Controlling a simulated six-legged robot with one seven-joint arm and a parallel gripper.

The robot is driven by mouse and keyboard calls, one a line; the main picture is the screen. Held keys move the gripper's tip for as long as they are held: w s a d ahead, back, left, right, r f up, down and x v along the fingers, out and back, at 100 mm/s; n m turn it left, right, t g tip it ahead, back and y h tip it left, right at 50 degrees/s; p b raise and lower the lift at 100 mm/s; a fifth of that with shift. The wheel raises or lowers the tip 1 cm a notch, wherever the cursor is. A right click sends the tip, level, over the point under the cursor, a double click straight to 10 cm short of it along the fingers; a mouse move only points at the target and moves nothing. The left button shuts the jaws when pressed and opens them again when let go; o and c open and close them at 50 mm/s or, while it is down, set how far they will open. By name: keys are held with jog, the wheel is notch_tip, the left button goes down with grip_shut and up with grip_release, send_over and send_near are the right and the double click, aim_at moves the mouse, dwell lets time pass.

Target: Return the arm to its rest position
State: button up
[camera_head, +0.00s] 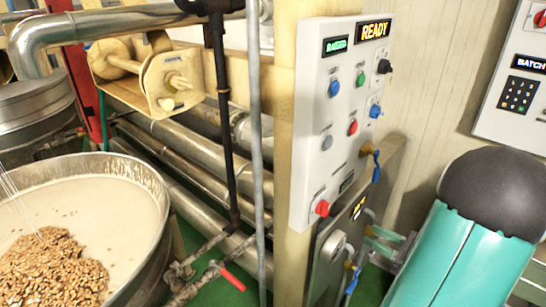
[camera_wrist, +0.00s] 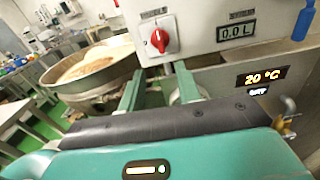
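My arm, teal with a black joint cover, reaches in from the right in the head view. My gripper (camera_head: 384,242) is beside the lower control box there, partly hidden by the arm. In the wrist view my gripper (camera_wrist: 158,88) has its two green fingers apart with nothing between them. A red rotary knob (camera_wrist: 160,40) on the white panel (camera_wrist: 200,25) shows just beyond the fingertips. It appears at the panel's lower left in the head view (camera_head: 322,208). I cannot tell whether a finger touches the panel.
The panel's display (camera_head: 375,30) reads READY. A lower box shows 20 °C (camera_wrist: 264,76), with small valves (camera_wrist: 288,125) close to my gripper's right. A kettle (camera_head: 150,240) with nuts in pale mass stands left. A second white panel (camera_head: 515,85) hangs right. Pipes run behind.

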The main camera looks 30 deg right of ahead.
jog(key=w+a+r+n+g+y, duration=0.1)
jog(key=w+a+n+g, duration=0.1)
jog(key=a+n+g, duration=0.8)
jog(key=w+a+r+n+g+y, duration=0.15)
jog(key=a+n+g, duration=0.4)
jog(key=a, duration=0.85)
jog(key=s+a+r+n+t+h, duration=0.1)
jog(key=a+r+n+t+h, duration=0.3)
jog(key=n, duration=1.2)
jog(key=a+r+h, duration=0.3)
jog(key=h, duration=0.1)
jog(key=shift+a+n+h, duration=0.35)
